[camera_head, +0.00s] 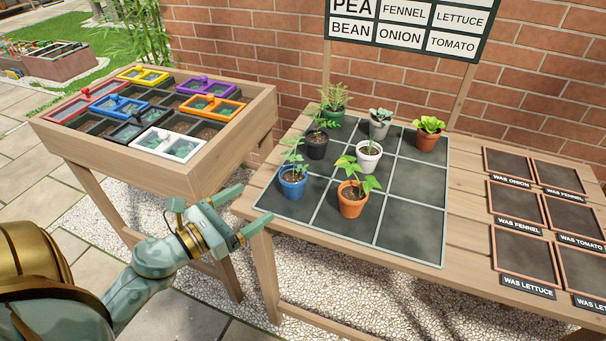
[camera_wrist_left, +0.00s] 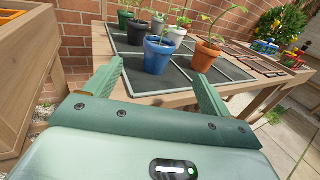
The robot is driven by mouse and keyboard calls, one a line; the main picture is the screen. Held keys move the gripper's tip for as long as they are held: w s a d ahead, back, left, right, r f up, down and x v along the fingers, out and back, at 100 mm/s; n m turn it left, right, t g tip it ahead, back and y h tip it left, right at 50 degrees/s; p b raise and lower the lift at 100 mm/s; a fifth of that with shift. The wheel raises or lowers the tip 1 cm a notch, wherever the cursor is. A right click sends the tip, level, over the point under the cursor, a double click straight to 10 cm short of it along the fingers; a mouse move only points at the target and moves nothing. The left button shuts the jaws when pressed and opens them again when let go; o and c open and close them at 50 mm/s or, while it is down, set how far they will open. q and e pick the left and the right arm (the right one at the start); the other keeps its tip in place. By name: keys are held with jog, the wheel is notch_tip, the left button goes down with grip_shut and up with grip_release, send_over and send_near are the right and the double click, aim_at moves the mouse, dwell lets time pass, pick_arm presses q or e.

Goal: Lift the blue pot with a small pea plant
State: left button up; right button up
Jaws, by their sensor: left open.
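The blue pot (camera_head: 293,187) holds a small green pea plant (camera_head: 294,156) and stands upright on the near left square of the dark gridded mat (camera_head: 411,218) on the potting table. It also shows in the left wrist view (camera_wrist_left: 158,56), ahead of the gripper and between the lines of its fingers. My left gripper (camera_head: 243,213) is open and empty, left of the table's left edge and apart from the pot. Its two fingers show spread in the left wrist view (camera_wrist_left: 152,88). My right gripper is not in view.
An orange pot (camera_head: 352,203) stands close to the right of the blue pot. Black (camera_head: 317,146), white (camera_head: 368,160) and other pots stand behind. A raised wooden box (camera_head: 190,178) with coloured frames is at left.

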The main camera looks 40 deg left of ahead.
aim_at(282, 183)
pick_arm(q)
jog(key=w, duration=0.3)
jog(key=w+d+p, duration=0.1)
jog(key=w, duration=0.4)
jog(key=shift+w+d+r+p, duration=0.15)
jog(key=shift+w+d+p, duration=0.2)
jog(key=shift+w, duration=0.05)
jog(key=shift+w+d, duration=0.1)
jog(key=shift+w, duration=0.5)
jog(key=w, duration=0.3)
jog(key=w+d, duration=0.1)
jog(key=shift+w+f, duration=0.25)
jog(key=c, duration=1.1)
